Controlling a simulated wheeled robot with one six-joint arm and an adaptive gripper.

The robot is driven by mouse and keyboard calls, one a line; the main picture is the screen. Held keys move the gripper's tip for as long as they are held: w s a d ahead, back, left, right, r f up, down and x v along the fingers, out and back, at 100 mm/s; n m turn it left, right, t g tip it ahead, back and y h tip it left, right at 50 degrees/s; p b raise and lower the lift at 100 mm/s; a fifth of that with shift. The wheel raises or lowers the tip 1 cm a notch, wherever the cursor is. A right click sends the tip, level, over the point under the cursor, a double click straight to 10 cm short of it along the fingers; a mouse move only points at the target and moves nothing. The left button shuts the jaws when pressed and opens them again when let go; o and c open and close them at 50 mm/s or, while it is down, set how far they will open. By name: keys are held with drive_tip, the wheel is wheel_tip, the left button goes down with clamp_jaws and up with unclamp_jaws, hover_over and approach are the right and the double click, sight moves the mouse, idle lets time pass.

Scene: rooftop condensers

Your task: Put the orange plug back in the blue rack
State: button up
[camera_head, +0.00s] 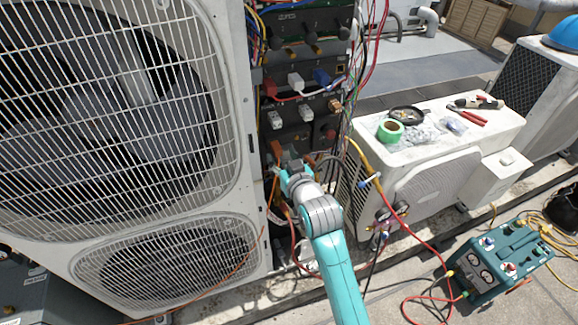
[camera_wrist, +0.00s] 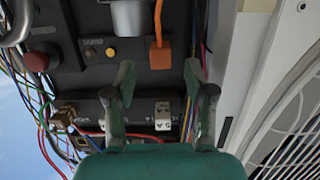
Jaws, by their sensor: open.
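The orange plug (camera_wrist: 160,57) sits at the dark panel in the wrist view, its orange cord running up out of the picture. In the head view it shows partly at the panel's lower left (camera_head: 276,148). My gripper (camera_wrist: 159,76) is open and empty, its fingers spread either side of the plug's line, with the plug a little beyond the tips. In the head view my gripper (camera_head: 289,163) is close to the panel. Whether the plug is seated in a socket I cannot tell. I cannot make out a blue rack.
White plugs (camera_head: 276,120) and a blue plug (camera_head: 322,76) sit in the panels above. Loose wires (camera_head: 360,60) hang at the right. A large fan unit (camera_head: 110,120) stands close on the left; a white condenser (camera_head: 450,150) with tape and tools on top stands right.

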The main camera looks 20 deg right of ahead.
sight(279, 153)
drive_tip(key=shift+w+f, duration=0.25)
drive_tip(key=shift+w, duration=0.95)
drive_tip(key=shift+w+f, duration=0.25)
drive_tip(key=shift+w, duration=0.95)
drive_tip(key=shift+c, duration=0.2)
clamp_jaws()
